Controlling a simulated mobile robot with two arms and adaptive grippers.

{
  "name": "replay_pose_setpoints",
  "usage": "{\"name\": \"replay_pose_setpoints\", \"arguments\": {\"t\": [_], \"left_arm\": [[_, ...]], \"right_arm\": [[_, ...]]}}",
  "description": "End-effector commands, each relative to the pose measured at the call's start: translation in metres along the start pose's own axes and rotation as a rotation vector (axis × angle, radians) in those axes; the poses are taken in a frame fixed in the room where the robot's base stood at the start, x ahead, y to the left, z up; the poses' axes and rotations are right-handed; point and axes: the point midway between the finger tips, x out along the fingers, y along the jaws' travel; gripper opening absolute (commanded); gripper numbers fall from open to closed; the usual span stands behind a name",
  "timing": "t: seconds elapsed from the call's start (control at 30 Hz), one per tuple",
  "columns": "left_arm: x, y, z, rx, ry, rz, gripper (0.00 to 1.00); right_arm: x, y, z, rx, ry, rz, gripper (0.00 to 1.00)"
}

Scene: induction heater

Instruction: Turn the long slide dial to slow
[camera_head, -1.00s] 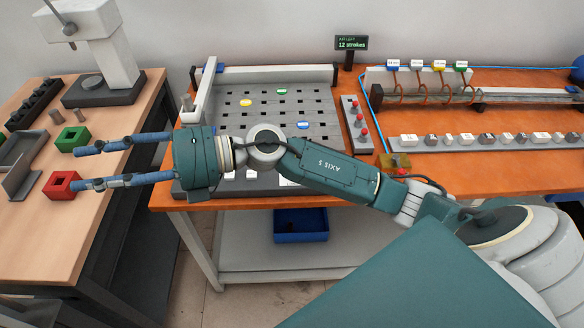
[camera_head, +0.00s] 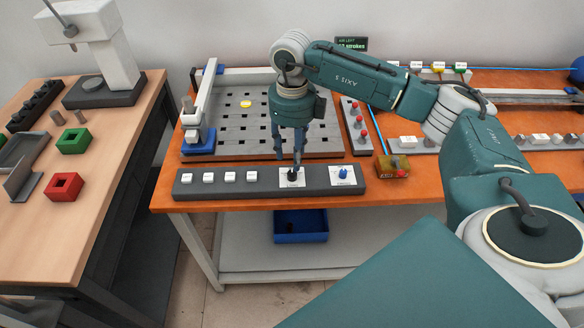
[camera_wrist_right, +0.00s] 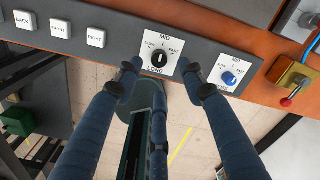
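The long slide dial (camera_wrist_right: 159,60) is a black knob on a white plate marked SLOW, MID, FAST and LONG in the right wrist view. In the head view, the dial (camera_head: 292,177) sits on the dark control panel (camera_head: 262,187) at the table's front edge. Its pointer is too small to read surely. My right gripper (camera_head: 297,163) points down just above this dial. In the wrist view, the right gripper (camera_wrist_right: 160,72) is open, its blue fingers to either side of the knob, apart from it. My left gripper is not in view.
A second plate with a blue knob (camera_wrist_right: 229,78) lies right of the long dial. White buttons (camera_head: 208,177) line the panel's left. A brass box with a red knob (camera_head: 393,167) stands to the right. A perforated grey plate (camera_head: 232,125) lies behind.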

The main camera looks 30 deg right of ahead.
Motion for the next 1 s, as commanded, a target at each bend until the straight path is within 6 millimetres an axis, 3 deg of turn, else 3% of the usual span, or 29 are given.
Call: {"name": "replay_pose_setpoints", "arguments": {"t": [0.33,0.77,0.97,1.0], "left_arm": [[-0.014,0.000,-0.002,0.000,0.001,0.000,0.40],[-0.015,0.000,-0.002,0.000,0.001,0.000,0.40],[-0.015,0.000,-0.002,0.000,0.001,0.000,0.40],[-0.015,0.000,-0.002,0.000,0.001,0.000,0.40]], "right_arm": [[0.056,0.001,0.000,-0.002,0.001,0.002,0.40],[0.068,0.001,0.001,-0.003,-0.002,0.002,0.40],[0.068,0.002,0.001,-0.003,-0.002,0.002,0.00],[0.068,0.001,0.001,-0.003,-0.002,0.002,0.00]]}}
